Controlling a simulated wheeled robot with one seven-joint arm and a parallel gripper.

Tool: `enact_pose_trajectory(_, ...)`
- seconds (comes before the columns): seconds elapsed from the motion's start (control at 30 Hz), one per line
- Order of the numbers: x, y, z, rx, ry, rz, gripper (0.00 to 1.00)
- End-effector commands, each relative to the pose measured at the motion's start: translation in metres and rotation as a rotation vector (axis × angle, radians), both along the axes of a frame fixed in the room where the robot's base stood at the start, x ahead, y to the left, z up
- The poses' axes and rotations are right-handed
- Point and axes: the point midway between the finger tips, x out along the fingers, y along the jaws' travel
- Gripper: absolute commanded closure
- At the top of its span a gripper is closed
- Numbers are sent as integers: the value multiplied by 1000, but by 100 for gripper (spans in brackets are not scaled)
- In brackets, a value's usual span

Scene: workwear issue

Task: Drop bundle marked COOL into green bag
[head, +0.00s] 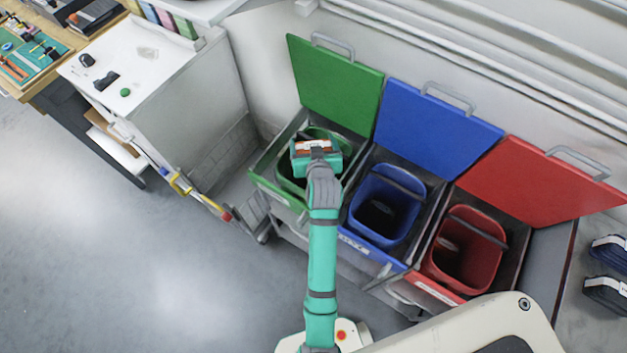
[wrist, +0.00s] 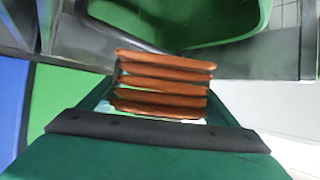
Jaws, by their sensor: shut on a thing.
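My gripper (head: 316,152) is over the green bag (head: 291,182), which sits in the left bin under a raised green lid (head: 333,84). The gripper is shut on a folded orange-brown bundle (wrist: 162,84), seen in the wrist view as several stacked layers. In the head view, only a small orange and white part of the bundle shows at the gripper. No readable mark shows on it. In the wrist view the green bag (wrist: 215,25) lies open beyond the bundle. The bundle is held above the bag's opening.
A blue bag (head: 383,205) and a red bag (head: 465,250) stand in bins to the right, lids raised. A white cabinet (head: 190,100) stands at the left. Dark bundles (head: 607,292) lie at the far right. Open floor lies at lower left.

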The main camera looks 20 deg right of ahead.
Motion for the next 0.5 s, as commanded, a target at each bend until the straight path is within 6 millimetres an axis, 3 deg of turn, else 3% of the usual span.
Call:
enact_pose_trajectory(0.23, 0, -1, 0, -1, -1, -2, 43)
enact_pose_trajectory(0.27, 0, -1, 0, -1, -1, -2, 10)
enact_pose_trajectory(0.3, 0, -1, 0, -1, -1, -2, 1)
enact_pose_trajectory(0.5, 0, -1, -1, -1, 0, -2, 0)
